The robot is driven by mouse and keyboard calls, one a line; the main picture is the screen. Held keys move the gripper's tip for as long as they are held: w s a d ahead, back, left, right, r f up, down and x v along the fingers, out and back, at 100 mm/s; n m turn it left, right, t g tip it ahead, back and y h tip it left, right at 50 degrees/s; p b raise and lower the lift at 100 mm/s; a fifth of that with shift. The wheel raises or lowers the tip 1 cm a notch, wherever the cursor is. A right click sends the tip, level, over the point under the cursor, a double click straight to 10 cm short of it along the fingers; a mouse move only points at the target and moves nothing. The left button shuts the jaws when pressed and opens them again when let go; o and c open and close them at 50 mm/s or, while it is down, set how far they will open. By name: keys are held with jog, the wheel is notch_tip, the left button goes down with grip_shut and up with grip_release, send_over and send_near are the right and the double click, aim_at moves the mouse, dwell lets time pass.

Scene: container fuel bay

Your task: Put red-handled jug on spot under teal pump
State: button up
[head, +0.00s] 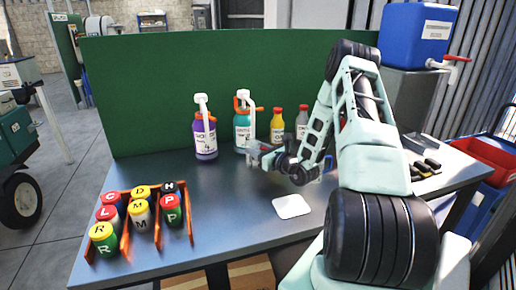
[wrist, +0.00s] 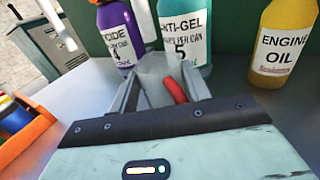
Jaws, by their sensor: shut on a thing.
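My gripper (wrist: 163,92) is shut on the red-handled jug (wrist: 158,66), a small grey vessel. The red handle (wrist: 175,90) shows between the fingers. In the head view, the jug (head: 253,153) is just in front of the teal bottle's base; I cannot tell whether it touches the bench. The spot under the nozzle is not clearly visible.
A purple pump bottle (head: 205,137) stands left of the teal one. A yellow bottle (head: 277,128) and a grey bottle (head: 301,124) stand right. An orange rack (head: 126,232) of coloured cans is front left. A white square (head: 291,206) lies on open bench.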

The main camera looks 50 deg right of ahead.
jog(key=shift+f, duration=0.15)
jog(key=o, duration=1)
